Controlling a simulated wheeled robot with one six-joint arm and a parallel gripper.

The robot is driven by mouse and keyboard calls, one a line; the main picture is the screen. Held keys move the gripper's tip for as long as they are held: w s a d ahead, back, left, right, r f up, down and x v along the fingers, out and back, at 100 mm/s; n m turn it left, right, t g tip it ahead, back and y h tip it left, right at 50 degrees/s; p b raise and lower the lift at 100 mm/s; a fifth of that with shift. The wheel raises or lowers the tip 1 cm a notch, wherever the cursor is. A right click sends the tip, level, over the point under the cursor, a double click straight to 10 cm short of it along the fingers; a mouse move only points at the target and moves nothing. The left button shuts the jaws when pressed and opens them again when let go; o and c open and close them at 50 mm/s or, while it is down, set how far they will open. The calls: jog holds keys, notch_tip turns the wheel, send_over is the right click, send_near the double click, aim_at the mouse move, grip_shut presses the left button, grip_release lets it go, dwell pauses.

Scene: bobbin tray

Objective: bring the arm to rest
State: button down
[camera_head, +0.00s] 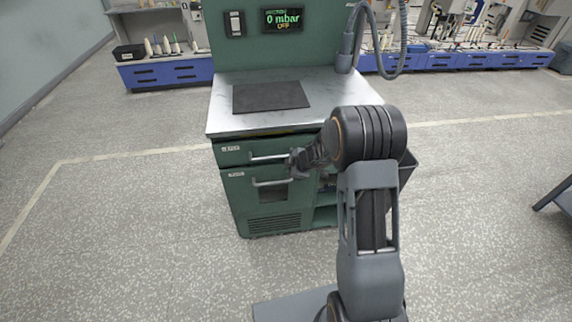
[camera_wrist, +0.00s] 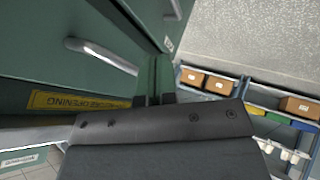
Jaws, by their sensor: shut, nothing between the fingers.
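My gripper (camera_head: 299,160) is in front of the green cabinet (camera_head: 240,212), close to the right end of its upper drawer handle (camera_head: 268,158). It is shut with nothing between the fingers. In the wrist view my gripper (camera_wrist: 155,97) points past the green cabinet front, and a grey handle (camera_wrist: 100,55) shows at the upper left. I cannot tell whether the fingers touch the cabinet. My arm reaches up from the bottom of the head view and bends toward the cabinet.
A lower handle (camera_head: 270,183) sticks out below the drawer. A dark bin (camera_head: 407,168) hangs at the cabinet's right side, partly behind my arm. A dark-topped table (camera_head: 563,197) stands at the far right. The floor on the left is clear.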

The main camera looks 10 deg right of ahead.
jog(key=p+v, duration=0.3)
jog(key=v, duration=0.6)
jog(key=s+d+r+m+h, duration=0.1)
jog(key=d+r+m+h, duration=0.1)
jog(key=d+m+h, duration=0.6)
jog(key=s+d+r+m+g+p, duration=0.2)
jog(key=s+r+m, duration=0.1)
jog(key=s+r, duration=0.3)
jog(key=s+a+r+m+g+y+p, duration=0.1)
jog(key=s+a+r+m+y+p, duration=0.2)
jog(key=s+a+r, duration=0.9)
jog(key=s+m+p, duration=0.1)
jog(key=s, duration=0.2)
jog(key=shift+s+a+r+m, duration=0.15)
jog(key=shift+a+r+m, duration=0.2)
jog(key=shift+a+m, duration=0.05)
